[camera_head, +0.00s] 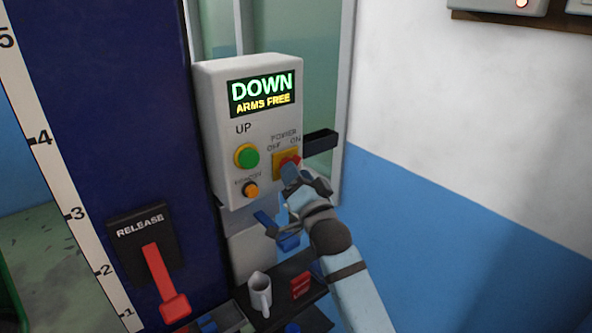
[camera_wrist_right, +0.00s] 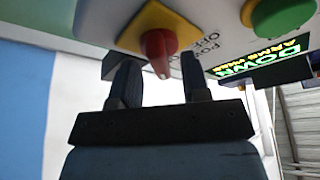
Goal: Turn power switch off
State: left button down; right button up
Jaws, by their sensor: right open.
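The power switch is a red knob (camera_head: 289,160) on a yellow plate, low on the right of the white control box (camera_head: 219,105). OFF and ON are printed above it. My right gripper (camera_head: 303,178) is just in front of the knob and hides its lower part. In the right wrist view the red knob (camera_wrist_right: 157,47) shows ahead, between the two dark fingers of my open right gripper (camera_wrist_right: 160,64). I cannot tell whether a finger touches it, or which label the knob points to. My left gripper is not in view.
The box has a display (camera_head: 265,92) reading DOWN, ARMS FREE, a green button (camera_head: 247,156) and an orange button (camera_head: 251,190). A red RELEASE lever (camera_head: 160,275) is at lower left.

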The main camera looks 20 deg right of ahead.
jog(key=shift+w+r, duration=0.1)
jog(key=shift+w, duration=0.2)
grip_shut()
